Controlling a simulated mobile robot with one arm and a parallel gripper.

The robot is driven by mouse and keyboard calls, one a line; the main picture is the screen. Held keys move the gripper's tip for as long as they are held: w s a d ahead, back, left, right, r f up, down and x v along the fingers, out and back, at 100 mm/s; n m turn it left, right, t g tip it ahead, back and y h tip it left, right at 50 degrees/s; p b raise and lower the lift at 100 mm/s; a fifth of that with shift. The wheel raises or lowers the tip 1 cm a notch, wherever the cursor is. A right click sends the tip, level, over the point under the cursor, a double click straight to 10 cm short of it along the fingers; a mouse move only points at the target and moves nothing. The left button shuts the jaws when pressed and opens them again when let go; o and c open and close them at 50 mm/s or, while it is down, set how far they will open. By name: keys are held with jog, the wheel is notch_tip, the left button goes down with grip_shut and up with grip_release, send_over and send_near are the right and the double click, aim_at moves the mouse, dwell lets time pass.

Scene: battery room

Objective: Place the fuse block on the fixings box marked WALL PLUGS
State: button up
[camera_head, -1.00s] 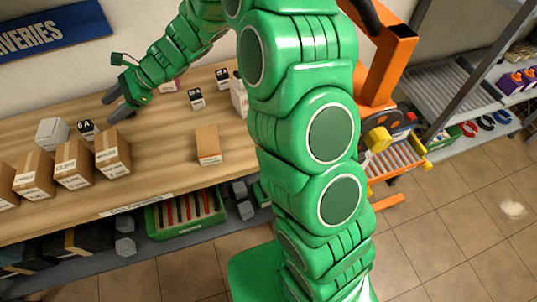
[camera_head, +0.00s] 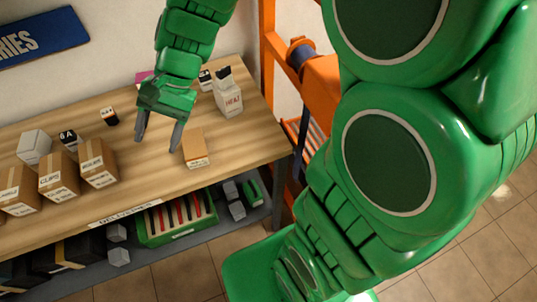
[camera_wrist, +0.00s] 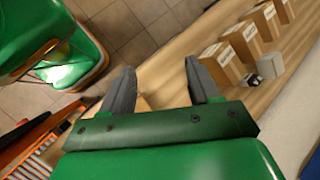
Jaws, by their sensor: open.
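A small dark block marked 6 A (camera_head: 68,138), which looks like a fuse block, stands behind the cardboard boxes on the left of the bench. It shows dark in the wrist view (camera_wrist: 250,80). Similar dark blocks stand farther right (camera_head: 110,116) and at the back (camera_head: 205,80); their labels are too small to read. Labelled cardboard boxes stand in a row (camera_head: 99,163); I cannot make out WALL PLUGS. A lone low cardboard box (camera_head: 195,148) lies right of my gripper. My gripper (camera_head: 158,143) is open and empty above the bench, fingers pointing down.
A white cube (camera_head: 34,147) stands beside the 6 A block. A white carton (camera_head: 228,96) stands at the back right. The wooden bench (camera_head: 130,180) has bare room in front and middle. A green crate (camera_head: 178,222) sits on the shelf below. An orange frame (camera_head: 270,60) rises past the bench's right end.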

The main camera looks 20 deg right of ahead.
jog(key=s+d+r+n+t+h, duration=0.1)
jog(key=s+d+n+h, duration=0.3)
jog(key=s+d, duration=1.1)
jog(key=d+h, duration=0.2)
jog(key=d, duration=0.2)
jog(key=shift+d+n+h, duration=0.2)
jog(key=shift+n+h, duration=0.1)
jog(key=shift+o, duration=1.1)
jog(key=shift+s+d+r, duration=0.15)
jog(key=shift+s+d, duration=0.3)
